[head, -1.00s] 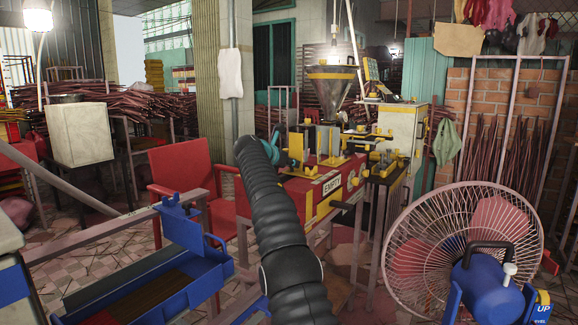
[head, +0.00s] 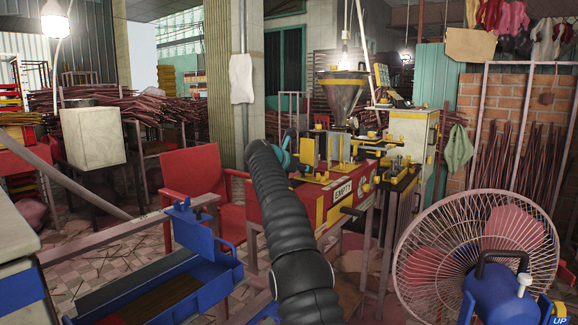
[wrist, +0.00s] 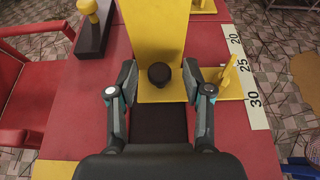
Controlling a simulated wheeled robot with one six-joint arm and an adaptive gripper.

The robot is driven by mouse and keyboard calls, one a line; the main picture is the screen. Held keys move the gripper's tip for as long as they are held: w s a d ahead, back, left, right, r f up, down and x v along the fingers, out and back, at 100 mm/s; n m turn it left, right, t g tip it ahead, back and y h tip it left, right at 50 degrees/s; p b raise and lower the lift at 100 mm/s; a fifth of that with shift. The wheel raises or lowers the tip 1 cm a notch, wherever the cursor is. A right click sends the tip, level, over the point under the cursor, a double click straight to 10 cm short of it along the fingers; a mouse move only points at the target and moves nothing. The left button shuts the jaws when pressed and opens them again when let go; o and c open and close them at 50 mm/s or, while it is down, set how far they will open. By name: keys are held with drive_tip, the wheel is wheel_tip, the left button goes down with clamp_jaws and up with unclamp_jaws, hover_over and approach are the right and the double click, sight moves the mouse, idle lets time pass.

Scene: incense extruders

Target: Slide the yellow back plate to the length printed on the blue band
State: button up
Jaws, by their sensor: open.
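In the wrist view, the yellow back plate (wrist: 156,32) stands ahead of my gripper on a red machine bed, with a dark round knob (wrist: 159,75) on its near side. My gripper (wrist: 160,78) is open, one finger on each side of the knob, with gaps between fingers and knob. A yellow foot reaches right to a white scale (wrist: 246,72) marked 20, 25 and 30; its near edge lies close to 30. In the head view, my gripper (head: 284,152) is mostly hidden behind my arm at the red machine (head: 318,208). I cannot make out the printed blue band.
A dark block with a yellow knob (wrist: 92,22) sits left of the plate. A red chair (head: 200,180) and a blue tray (head: 150,290) lie left of the machine. A large fan (head: 478,250) stands at the right. A hopper (head: 343,95) rises behind.

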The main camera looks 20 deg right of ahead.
drive_tip(key=v, duration=1.1)
drive_tip(key=shift+s+a+r, duration=0.1)
drive_tip(key=shift+r, duration=0.05)
drive_tip(key=shift+s, duration=0.15)
drive_tip(key=s+a+f+m+g+y, duration=0.1)
drive_tip(key=s+f+m+y, duration=0.15)
drive_tip(key=s+m, duration=0.7)
drive_tip(key=s+a+f+m+g+y, duration=0.1)
drive_tip(key=s+f+m+y, duration=0.2)
drive_tip(key=s, duration=1.4)
drive_tip(key=s+a+f+m+y, duration=0.2)
drive_tip(key=s+f+m, duration=0.4)
drive_tip(key=s, duration=0.7)
drive_tip(key=s+a+f+m+y, duration=0.3)
drive_tip(key=s+f+m, duration=0.4)
drive_tip(key=s+f, duration=0.3)
drive_tip(key=s+a, duration=0.1)
drive_tip(key=s, duration=0.2)
drive_tip(key=shift+s+a+f+g, duration=0.25)
drive_tip(key=shift+s+a+g, duration=0.05)
drive_tip(key=shift+g, duration=0.1)
